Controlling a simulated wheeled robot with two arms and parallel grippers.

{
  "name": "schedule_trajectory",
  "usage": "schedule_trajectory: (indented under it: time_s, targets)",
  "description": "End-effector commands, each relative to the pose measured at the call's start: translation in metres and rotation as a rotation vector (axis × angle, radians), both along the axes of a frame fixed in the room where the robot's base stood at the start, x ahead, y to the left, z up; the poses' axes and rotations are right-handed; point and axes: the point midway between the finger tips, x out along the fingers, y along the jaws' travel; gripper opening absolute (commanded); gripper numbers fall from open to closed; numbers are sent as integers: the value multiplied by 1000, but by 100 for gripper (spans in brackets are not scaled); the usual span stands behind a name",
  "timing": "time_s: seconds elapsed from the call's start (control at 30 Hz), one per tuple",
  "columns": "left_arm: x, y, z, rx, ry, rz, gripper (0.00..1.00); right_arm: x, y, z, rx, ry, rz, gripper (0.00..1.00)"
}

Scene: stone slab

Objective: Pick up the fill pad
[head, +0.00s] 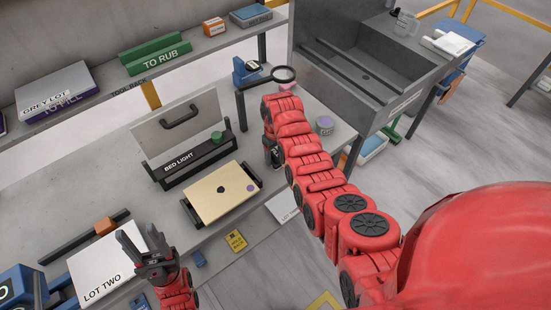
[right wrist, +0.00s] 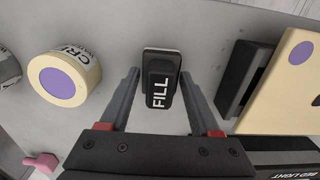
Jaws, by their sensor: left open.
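The fill pad (right wrist: 160,80) is a small black block with white "FILL" lettering, on the grey bench in the right wrist view. My right gripper (right wrist: 160,76) is open, with one finger on each side of the pad and narrow gaps at the fingertips. Nothing is gripped. In the head view my right arm hides the pad, and only a little of the dark right gripper shows beside the arm. My left gripper (head: 140,238) is open and empty at the lower left, by the white "LOT TWO" slab (head: 104,266).
A cream slab (head: 222,192) lies in a black holder near the "BED LIGHT" stand (head: 184,163). A cream roll with a purple end (right wrist: 64,78) stands left of the pad in the right wrist view. A magnifier (head: 284,74) and grey sink (head: 370,75) are further back.

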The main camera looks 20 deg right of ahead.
Motion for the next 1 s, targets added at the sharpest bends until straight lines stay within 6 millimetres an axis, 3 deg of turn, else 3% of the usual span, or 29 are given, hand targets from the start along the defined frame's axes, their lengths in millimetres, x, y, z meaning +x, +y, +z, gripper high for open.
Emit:
schedule_trajectory:
  time_s: [0.03,0.33,0.73,1.0]
  targets:
    - [0,0,0,0,0,0,50,0,0,0,0,0,0,53]
    - [0,0,0,0,0,0,50,0,0,0,0,0,0,0]
    - [0,0,-3,0,0,0,50,1,0,5,0,-2,0,0]
    - [0,0,-22,0,0,0,50,2,0,33,0,-6,0,0]
